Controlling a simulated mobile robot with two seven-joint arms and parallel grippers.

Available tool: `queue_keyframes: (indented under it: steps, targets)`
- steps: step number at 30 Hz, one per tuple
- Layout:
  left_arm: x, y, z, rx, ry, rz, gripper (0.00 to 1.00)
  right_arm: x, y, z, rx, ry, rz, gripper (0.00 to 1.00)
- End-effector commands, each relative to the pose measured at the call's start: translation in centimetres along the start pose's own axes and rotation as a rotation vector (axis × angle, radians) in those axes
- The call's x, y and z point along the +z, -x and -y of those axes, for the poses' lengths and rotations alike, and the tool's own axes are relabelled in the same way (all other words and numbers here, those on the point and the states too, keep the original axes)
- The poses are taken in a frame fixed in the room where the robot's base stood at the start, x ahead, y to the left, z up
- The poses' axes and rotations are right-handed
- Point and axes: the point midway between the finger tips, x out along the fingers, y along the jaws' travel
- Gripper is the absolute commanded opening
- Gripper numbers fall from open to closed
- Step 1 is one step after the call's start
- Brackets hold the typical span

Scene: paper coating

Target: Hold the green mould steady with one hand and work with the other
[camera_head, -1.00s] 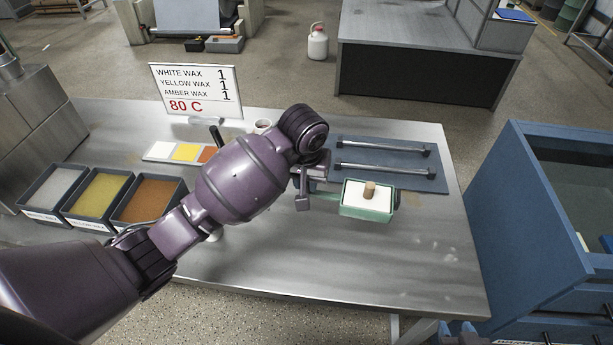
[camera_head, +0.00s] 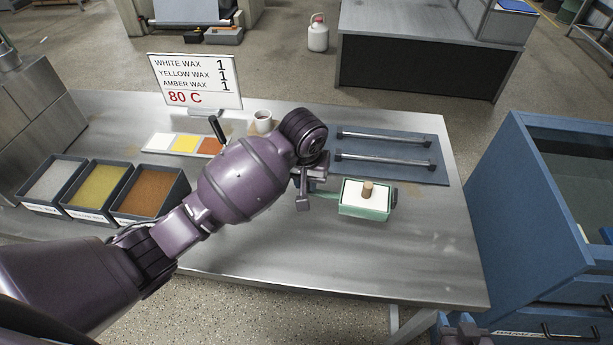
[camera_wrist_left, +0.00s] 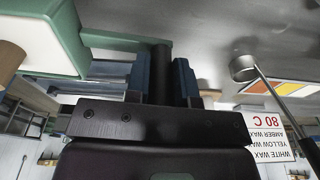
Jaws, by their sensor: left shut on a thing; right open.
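The green mould (camera_head: 362,211) is a small open box with a white filling (camera_head: 355,194) and a brown cork-like knob (camera_head: 367,188) on top. It is just in front of the blue-grey mat, level, at the right middle of the table. My right gripper (camera_head: 464,330) shows only partly at the bottom right edge, open and away from the mould.
The mat (camera_head: 420,172) bears two metal bars. A blue cabinet (camera_head: 555,215) stands close at the right. The front right of the table is clear.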

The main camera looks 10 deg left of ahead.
Motion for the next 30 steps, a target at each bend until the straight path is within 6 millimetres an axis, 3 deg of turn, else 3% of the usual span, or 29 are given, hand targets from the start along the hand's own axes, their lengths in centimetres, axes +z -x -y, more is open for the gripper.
queue_keyframes:
  steps: [30]
  targets:
    - [0.5,-3.2,-0.1,0.001,-0.001,-0.001,0.0,0.5,-0.3,0.1,0.0,0.0,-0.001,0.43]
